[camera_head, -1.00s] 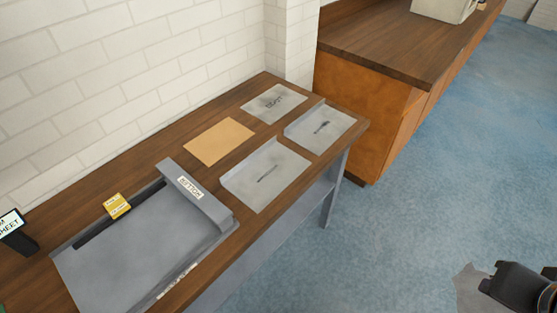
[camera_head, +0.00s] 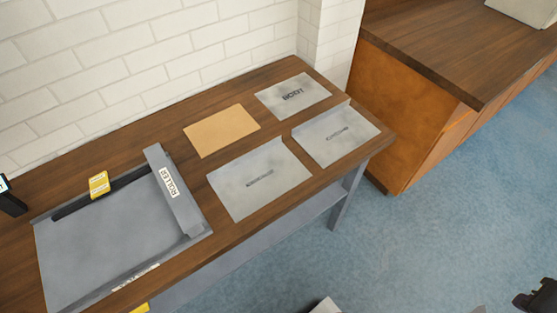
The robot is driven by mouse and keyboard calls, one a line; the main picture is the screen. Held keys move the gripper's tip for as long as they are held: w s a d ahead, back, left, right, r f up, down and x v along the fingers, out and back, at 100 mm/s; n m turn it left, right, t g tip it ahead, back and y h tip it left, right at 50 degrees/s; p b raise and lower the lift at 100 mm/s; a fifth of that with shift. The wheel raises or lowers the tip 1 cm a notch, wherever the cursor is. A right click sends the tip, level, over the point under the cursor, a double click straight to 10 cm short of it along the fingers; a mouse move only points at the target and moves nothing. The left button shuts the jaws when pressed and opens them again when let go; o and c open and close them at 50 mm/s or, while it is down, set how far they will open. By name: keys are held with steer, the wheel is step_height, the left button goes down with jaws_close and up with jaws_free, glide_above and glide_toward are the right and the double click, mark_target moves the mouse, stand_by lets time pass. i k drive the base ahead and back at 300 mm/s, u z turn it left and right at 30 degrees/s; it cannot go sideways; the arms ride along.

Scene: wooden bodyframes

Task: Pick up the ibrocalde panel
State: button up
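Three grey metal panels lie on the wooden workbench: a lipped one at the front left (camera_head: 240,195), a lipped one at the right (camera_head: 352,146), and a flat one at the back (camera_head: 310,87). Each has dark lettering too small or blurred to read, so I cannot tell which is the ibrocalde panel. A blank tan sheet (camera_head: 221,130) lies left of the back panel. A dark part of my gripper or arm (camera_head: 540,297) shows at the bottom right edge, over the floor, well away from the panels. Its fingers cannot be made out.
A grey machine (camera_head: 125,225) with a raised bar and a yellow tag (camera_head: 99,185) fills the bench's left part. A white brick wall (camera_head: 130,70) runs behind. A brown cabinet (camera_head: 410,110) stands at the right.

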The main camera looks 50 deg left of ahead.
mark_target(245, 186)
steer(key=i, duration=1.85)
steer(key=u, duration=3.4)
